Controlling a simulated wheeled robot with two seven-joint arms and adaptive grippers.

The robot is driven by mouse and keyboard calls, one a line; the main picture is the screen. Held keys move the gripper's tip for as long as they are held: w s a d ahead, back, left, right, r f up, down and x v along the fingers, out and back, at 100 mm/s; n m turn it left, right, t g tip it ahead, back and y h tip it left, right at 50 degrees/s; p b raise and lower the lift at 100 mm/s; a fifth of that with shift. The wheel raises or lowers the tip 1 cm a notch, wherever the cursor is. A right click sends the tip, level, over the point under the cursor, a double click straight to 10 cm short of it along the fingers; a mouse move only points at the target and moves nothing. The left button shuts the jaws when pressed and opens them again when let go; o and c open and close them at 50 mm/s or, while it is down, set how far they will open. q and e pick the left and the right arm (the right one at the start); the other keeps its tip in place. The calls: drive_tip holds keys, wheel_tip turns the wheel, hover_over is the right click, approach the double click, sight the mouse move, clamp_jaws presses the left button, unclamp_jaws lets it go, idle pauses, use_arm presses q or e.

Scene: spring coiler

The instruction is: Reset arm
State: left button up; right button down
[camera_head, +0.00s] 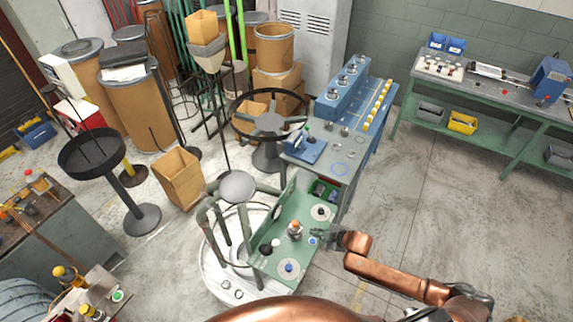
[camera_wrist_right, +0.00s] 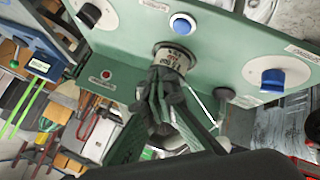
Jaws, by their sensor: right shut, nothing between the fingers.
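The green machine panel (camera_head: 265,262) stands in the lower middle of the head view. It carries a blue button (camera_head: 312,240), a blue knob (camera_head: 289,267), a black knob (camera_head: 320,211) and a metal post with an orange part (camera_head: 294,228). My right gripper (camera_head: 320,234) is close to the panel's right side, beside the blue button. In the right wrist view my right gripper (camera_wrist_right: 164,78) is shut and empty, its tips at a labelled metal cylinder (camera_wrist_right: 172,56); I cannot tell whether they touch. The blue button (camera_wrist_right: 183,24) and blue knob (camera_wrist_right: 272,78) flank it. My left gripper is out of view.
A blue-grey bench (camera_head: 333,158) stands behind the panel, and a round white base (camera_head: 212,270) lies to its left. A dark pedestal dish (camera_head: 91,153) and a cardboard box (camera_head: 179,178) stand farther left. The concrete floor (camera_head: 420,200) on the right is clear.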

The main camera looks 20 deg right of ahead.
drive_tip(key=s+a+r+m+g+h, duration=0.1)
drive_tip(key=s+a+r+m, duration=0.1)
drive_tip(key=s+a+m, duration=0.45)
drive_tip(key=s+d+r+m+g+h, duration=0.25)
drive_tip(key=s+d, duration=0.25)
drive_tip(key=s, duration=0.5)
drive_tip(key=s+d+r+m+g+h, duration=0.15)
drive_tip(key=s+d+m, duration=0.25)
drive_tip(key=s, duration=0.5)
wheel_tip(320, 180, down, 39)
drive_tip(key=s+g+y+b, duration=0.1)
drive_tip(key=s+b, duration=0.2)
drive_tip(key=b, duration=0.7)
drive_tip(key=s+f+b, duration=0.4)
drive_tip(key=s+f, duration=0.5)
drive_tip(key=f, duration=0.4)
drive_tip(key=s+a+f+n+g+b, duration=0.1)
drive_tip(key=s+f+b, duration=0.3)
drive_tip(key=s+f, duration=0.6)
wheel_tip(320, 180, down, 4)
drive_tip(key=shift+s+r+g+b, duration=0.2)
drive_tip(key=shift+g+b, duration=0.1)
drive_tip(key=shift+b, duration=0.1)
